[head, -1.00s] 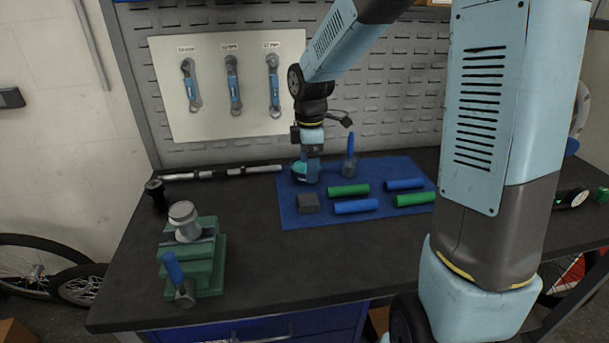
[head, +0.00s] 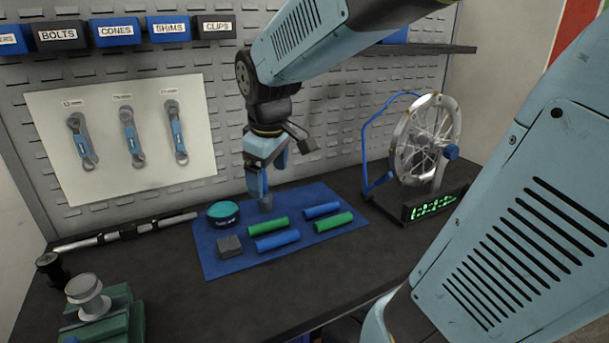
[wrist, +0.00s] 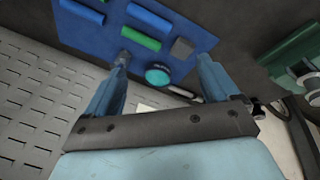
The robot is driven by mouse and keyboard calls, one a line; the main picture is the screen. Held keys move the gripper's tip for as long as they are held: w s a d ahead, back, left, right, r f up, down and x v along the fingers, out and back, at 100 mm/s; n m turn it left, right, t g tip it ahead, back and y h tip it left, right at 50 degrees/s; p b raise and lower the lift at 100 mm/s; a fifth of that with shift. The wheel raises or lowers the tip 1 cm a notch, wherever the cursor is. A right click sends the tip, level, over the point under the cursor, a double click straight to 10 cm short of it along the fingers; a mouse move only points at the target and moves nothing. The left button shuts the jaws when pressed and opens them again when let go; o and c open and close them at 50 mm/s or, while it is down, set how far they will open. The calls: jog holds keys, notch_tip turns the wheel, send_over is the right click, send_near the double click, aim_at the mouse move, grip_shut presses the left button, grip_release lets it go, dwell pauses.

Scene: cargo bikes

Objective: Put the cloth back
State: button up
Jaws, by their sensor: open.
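No spread-out cloth is plain to see. A small dark grey square pad (head: 229,246), possibly the folded cloth, lies on the front left of the blue mat (head: 214,265). In the wrist view this pad (wrist: 183,47) is near the top right, beyond the fingers. My gripper (head: 270,180) points down over the back of the mat, its fingers apart and nothing visible between them. A round teal-topped tin (head: 223,213) stands to its left. In the wrist view the tin (wrist: 158,76) shows between the spread fingers.
Green roll (head: 268,227) and blue roll (head: 277,241), among several, lie on the mat. A truing stand with a wheel (head: 428,140) is at the right, a torque wrench (head: 125,232) at the left. Wrenches hang on a white board (head: 100,185); labelled bins line the top.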

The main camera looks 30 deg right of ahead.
jog(key=s+d+r+m+t, duration=0.2)
jog(key=s+d+r+m, duration=0.1)
jog(key=s+m, duration=0.4)
jog(key=s, duration=0.3)
jog(key=shift+s+y, duration=0.15)
jog(key=shift+y, duration=0.15)
jog(key=shift+r, duration=0.1)
